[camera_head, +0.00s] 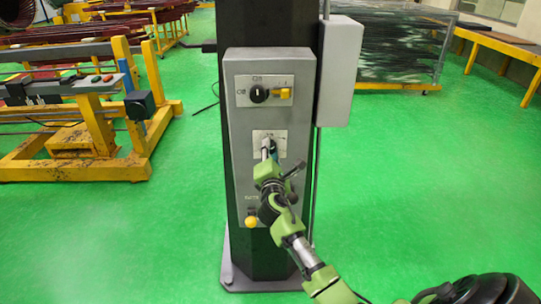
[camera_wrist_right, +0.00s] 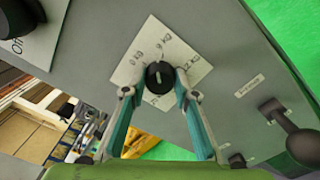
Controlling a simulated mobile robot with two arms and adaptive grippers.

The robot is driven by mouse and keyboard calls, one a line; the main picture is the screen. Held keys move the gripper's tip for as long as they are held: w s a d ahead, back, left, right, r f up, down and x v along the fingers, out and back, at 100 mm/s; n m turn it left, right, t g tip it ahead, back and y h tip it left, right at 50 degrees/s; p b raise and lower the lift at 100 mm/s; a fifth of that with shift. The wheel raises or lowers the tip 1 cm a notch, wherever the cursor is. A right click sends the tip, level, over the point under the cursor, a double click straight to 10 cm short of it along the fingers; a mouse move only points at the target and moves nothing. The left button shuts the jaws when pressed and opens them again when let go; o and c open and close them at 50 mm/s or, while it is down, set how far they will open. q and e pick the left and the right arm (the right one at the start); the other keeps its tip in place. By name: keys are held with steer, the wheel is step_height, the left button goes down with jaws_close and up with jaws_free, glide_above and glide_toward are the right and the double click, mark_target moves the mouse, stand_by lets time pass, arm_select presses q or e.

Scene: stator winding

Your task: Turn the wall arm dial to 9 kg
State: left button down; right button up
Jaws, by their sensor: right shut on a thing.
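The wall arm dial is a round black knob (camera_wrist_right: 158,75) with a short white mark, on a pale label plate (camera_wrist_right: 130,72). In the right wrist view the plate reads 0 kg, 9 kg and 12 kg; a further label is partly hidden. The mark runs roughly towards the 9 kg side, but its exact setting is too small to tell. My right gripper (camera_wrist_right: 156,83) has its two fingers on opposite sides of the knob, shut on it. In the head view my right gripper (camera_head: 268,152) reaches the middle plate (camera_head: 261,136) and hides the knob. My left gripper is not in view.
The grey control panel (camera_head: 238,170) is on a dark column. A grey box (camera_head: 341,72) is at the right.

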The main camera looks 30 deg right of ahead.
steer(key=shift+f+m+b, duration=0.1)
steer(key=shift+m+b, duration=0.55)
steer(key=shift+m, duration=0.75)
steer(key=o, duration=1.1)
steer(key=shift+s, duration=0.1)
steer(key=v, duration=1.2)
steer(key=shift+d, duration=0.1)
